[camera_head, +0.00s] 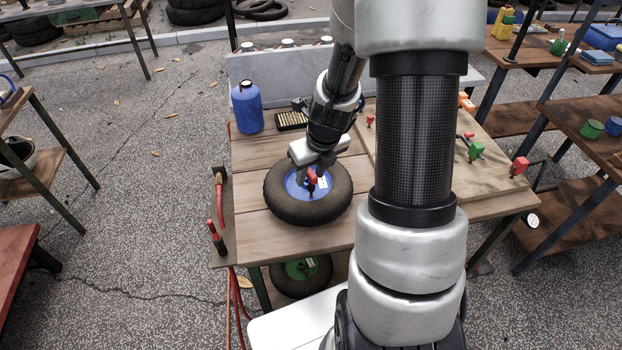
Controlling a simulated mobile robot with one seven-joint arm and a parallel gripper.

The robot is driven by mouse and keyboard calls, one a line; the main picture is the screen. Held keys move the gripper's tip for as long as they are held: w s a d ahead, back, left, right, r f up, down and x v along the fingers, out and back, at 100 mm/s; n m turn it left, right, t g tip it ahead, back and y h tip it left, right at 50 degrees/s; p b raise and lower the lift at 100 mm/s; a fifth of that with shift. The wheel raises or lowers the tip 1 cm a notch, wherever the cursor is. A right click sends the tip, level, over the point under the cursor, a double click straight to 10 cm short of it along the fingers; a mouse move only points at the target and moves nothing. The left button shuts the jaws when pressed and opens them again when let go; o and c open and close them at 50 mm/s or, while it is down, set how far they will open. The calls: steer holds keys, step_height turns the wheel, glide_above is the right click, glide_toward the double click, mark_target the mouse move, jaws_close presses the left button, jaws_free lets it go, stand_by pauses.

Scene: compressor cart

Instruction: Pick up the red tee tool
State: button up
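A small red piece (312,176), which looks like the red tee tool, stands over the blue hub of a black tyre (279,205) lying flat on the wooden cart top. My gripper (314,173) points down at the hub, with its fingers around or right beside the red piece. The fingers are small and partly hidden by the gripper body, so I cannot tell whether they are touching it or apart.
A blue bottle (247,108) and a black tray with light pieces (291,121) stand behind the tyre. Red-handled fittings (215,238) line the cart's left edge. A green-and-red fitting (475,151) and a red one (519,166) are at right. Shelves (581,200) stand beyond.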

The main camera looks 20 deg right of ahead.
mark_target(311, 172)
jaws_close()
steer(key=shift+r, duration=0.1)
step_height(311, 172, up, 15)
steer(key=p, duration=0.8)
stand_by(0.5)
